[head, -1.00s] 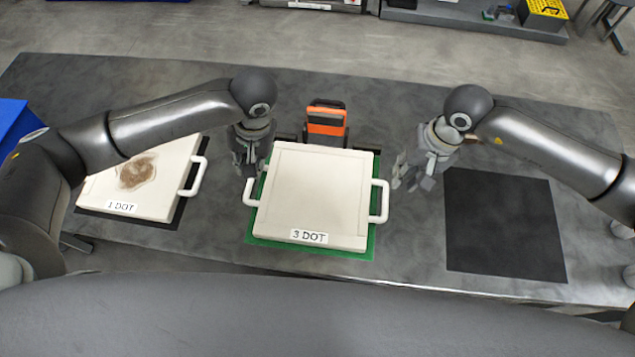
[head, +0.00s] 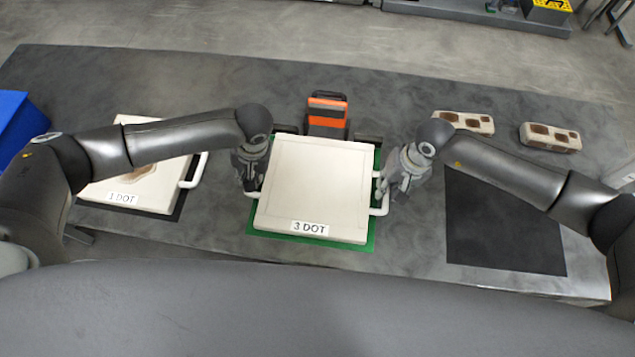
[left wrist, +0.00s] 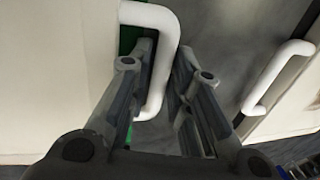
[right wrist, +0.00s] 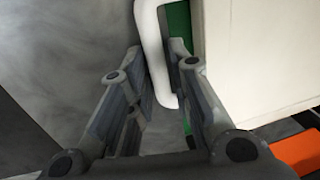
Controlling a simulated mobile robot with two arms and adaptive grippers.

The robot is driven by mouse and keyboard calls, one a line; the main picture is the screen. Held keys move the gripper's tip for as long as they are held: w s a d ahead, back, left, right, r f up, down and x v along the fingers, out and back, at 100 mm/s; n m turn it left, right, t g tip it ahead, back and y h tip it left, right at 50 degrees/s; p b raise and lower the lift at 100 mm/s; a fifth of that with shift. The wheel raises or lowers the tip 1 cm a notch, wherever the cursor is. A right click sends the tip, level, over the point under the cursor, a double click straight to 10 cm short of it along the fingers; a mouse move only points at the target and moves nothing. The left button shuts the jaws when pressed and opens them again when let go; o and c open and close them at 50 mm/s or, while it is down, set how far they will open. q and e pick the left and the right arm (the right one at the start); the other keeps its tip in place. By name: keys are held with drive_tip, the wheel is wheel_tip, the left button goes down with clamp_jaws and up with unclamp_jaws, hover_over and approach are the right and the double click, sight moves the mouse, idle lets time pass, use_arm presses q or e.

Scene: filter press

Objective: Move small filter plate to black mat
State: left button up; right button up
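A square cream filter plate marked "3 DOT" (head: 312,190) lies on a green mat (head: 262,237) at the middle of the table. It has a white handle on each side. My left gripper (head: 251,187) is open at its left handle, which runs between the fingers in the left wrist view (left wrist: 165,75). My right gripper (head: 385,188) is open at its right handle, which sits between the fingers in the right wrist view (right wrist: 152,50). Gaps show beside both handles. A bare black mat (head: 500,225) lies to the right.
A stained "1 DOT" plate (head: 130,190) lies on another dark mat at the left. An orange and black device (head: 327,115) stands behind the middle plate. Two stained blocks (head: 550,137) lie at the back right. A blue bin (head: 18,125) is at the far left.

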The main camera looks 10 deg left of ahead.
use_arm(q)
drive_tip(key=shift+f, duration=0.1)
clamp_jaws()
use_arm(e)
clamp_jaws()
